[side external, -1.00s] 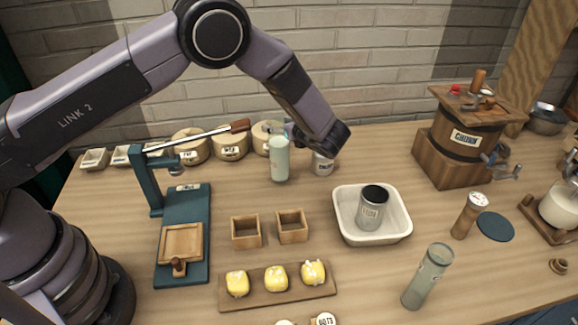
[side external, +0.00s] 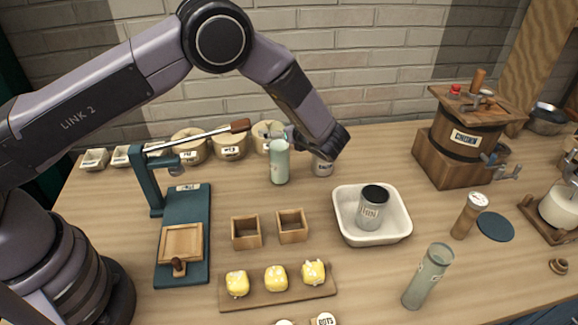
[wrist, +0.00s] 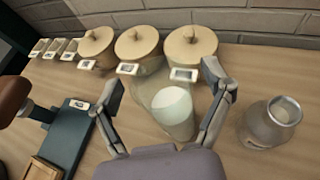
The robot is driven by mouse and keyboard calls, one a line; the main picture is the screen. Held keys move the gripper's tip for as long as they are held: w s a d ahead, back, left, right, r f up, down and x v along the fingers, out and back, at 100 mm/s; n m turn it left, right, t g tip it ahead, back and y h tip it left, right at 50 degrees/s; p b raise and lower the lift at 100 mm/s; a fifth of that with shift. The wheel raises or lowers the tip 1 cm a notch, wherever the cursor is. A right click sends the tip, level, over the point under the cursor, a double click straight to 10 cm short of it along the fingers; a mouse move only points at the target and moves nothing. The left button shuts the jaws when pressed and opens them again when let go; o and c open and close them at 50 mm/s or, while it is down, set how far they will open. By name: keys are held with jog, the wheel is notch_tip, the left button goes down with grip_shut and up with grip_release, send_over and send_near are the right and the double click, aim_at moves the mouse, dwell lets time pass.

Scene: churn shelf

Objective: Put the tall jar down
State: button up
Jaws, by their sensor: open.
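The tall jar (side external: 279,164), a pale green glass with a whitish filling, stands upright on the table at the back, in front of the lidded crocks. In the wrist view the jar (wrist: 174,112) is between the two spread fingers of my gripper (wrist: 165,84), with a visible gap at the left finger; the right finger is close beside it. My gripper (side external: 284,136) is open around the jar's upper part. Its fingers are partly hidden in the side view.
A metal can (wrist: 270,122) stands just right of my gripper. Lidded crocks (side external: 230,146) line the back near the brick wall. A blue lever press (side external: 196,225) is to the left, and a white basin (side external: 396,232) holding a can is to the right. Wooden boxes (side external: 247,244) stand in front.

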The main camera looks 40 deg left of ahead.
jog(key=v, duration=1.1)
jog(key=s+a+r+n+g+h, duration=0.25)
jog(key=s+a+r+n, duration=0.4)
jog(key=r, duration=0.35)
jog(key=s+a+r+n+g+h, duration=0.2)
jog(key=s+a+r+n+h, duration=0.25)
jog(key=a+r, duration=0.4)
jog(key=s+a+r+n+t+h, duration=0.1)
jog(key=s+n, duration=0.4)
jog(key=s, duration=0.6)
jog(key=s+a+r+n+t+h, duration=0.2)
jog(key=s+n, duration=0.4)
jog(key=s, duration=0.4)
jog(key=r+t+h, duration=0.1)
jog(key=h, duration=0.1)
jog(key=shift+s+a+n+t+h, duration=0.15)
jog(key=shift+s+n+t+h, duration=0.15)
jog(key=shift+s+t, duration=0.1)
